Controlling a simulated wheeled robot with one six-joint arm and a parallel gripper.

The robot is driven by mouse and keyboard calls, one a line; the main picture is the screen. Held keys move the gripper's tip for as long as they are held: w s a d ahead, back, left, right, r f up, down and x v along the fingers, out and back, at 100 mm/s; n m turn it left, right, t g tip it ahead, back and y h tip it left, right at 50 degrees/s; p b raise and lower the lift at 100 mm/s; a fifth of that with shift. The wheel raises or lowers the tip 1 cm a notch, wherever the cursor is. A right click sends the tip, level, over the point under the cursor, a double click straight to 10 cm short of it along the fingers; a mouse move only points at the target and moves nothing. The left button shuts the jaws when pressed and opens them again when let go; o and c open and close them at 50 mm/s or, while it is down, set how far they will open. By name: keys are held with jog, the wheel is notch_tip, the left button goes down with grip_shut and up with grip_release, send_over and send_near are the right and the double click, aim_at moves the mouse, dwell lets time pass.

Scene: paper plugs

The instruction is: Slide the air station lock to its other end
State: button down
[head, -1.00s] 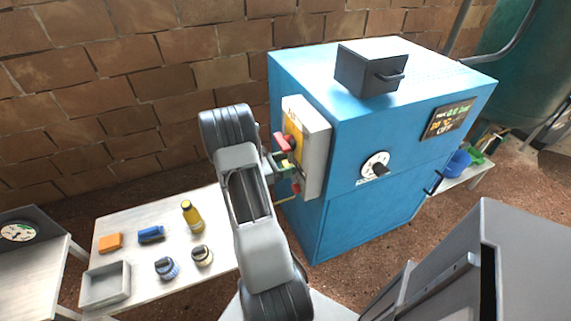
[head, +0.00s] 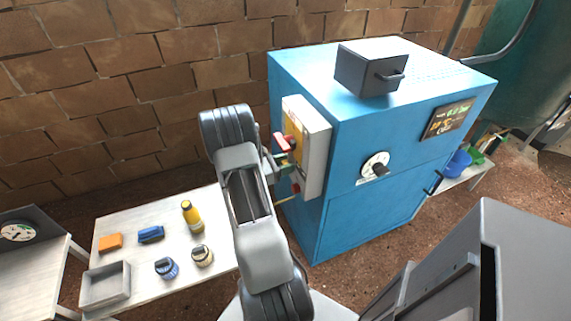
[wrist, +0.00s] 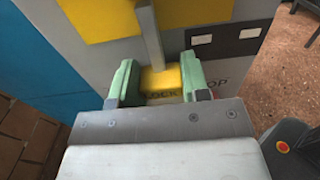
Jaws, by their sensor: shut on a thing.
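The air station lock is a yellow block (wrist: 160,84) low on the grey panel, in the wrist view. Part of the word LOCK shows below it, and my gripper body hides the rest of the panel there. My gripper (wrist: 160,80) has green fingertips, one on each side of the yellow block, shut on it. In the head view my gripper (head: 283,162) is at the side panel (head: 316,150) of the blue cabinet, just below a red handle (head: 283,142). My arm hides part of the panel's front there.
A grey bar (wrist: 150,38) stands out just above the lock, between my fingertips. The blue cabinet (head: 330,220) carries a dark box (head: 370,70) and a dial (head: 375,165). A white table (head: 125,240) with small items is at left.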

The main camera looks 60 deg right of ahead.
notch_tip(320, 180, up, 3)
jog(key=shift+p, duration=1.05)
jog(key=shift+f, duration=0.15)
jog(key=c, duration=0.6)
grip_release()
jog(key=v, duration=1.4)
jog(key=shift+b, duration=0.3)
jog(key=shift+d, duration=0.1)
